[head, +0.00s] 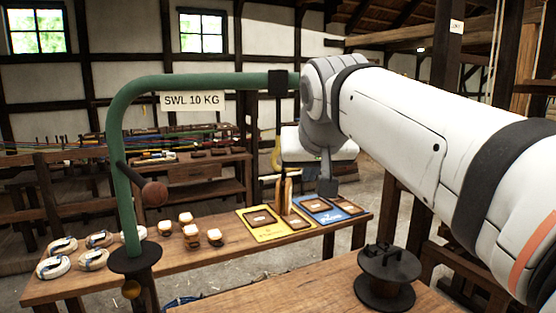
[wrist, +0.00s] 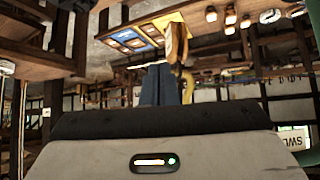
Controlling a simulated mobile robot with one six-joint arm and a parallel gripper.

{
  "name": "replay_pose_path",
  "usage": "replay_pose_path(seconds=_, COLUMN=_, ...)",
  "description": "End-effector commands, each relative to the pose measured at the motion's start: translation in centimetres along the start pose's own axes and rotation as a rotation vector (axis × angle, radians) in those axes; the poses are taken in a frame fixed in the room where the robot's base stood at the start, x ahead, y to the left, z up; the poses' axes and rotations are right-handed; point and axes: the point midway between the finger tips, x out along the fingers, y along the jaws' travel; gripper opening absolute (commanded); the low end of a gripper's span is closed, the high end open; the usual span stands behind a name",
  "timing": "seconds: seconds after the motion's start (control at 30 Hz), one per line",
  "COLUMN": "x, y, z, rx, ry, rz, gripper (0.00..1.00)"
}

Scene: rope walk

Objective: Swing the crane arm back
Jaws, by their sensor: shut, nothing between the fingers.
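The crane arm (head: 200,82) is a green bent tube rising from a dark round base (head: 135,257). It reaches right over the bench, with a black block (head: 284,83) at its end and a dark line below. A side handle with a brown ball (head: 154,193) sticks out of its post. A yellow hook (head: 277,155) and a tan wooden piece (head: 287,190) show below the tip; my arm partly hides the hook. They also appear in the upside-down wrist view, hook (wrist: 188,85) and piece (wrist: 177,42). My gripper (head: 327,188) is shut and empty, right of the wooden piece, apart from the handle.
The bench (head: 225,262) holds white coils (head: 93,259), several small pale-topped jars (head: 191,231), a yellow tray (head: 262,233) and a blue tray (head: 318,214). A black spool-like fitting (head: 388,280) stands on a nearer wooden top. Wooden posts stand at right.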

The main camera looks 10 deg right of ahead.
Motion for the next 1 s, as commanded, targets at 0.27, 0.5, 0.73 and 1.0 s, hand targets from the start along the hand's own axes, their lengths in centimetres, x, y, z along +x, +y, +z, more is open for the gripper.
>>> replay_pose_path(seconds=0.27, x=-1.3, y=-0.1, z=-3.3, rx=0.012, ry=0.064, rz=0.001, gripper=0.00)
replay_pose_path(seconds=0.5, x=3.4, y=0.0, z=-3.5, rx=0.012, ry=0.059, rz=0.003, gripper=0.00)
replay_pose_path(seconds=0.73, x=8.2, y=0.0, z=-3.8, rx=0.013, ry=0.061, rz=0.002, gripper=0.00)
replay_pose_path(seconds=1.0, x=9.7, y=0.1, z=-6.8, rx=0.014, ry=0.064, rz=0.002, gripper=0.00)
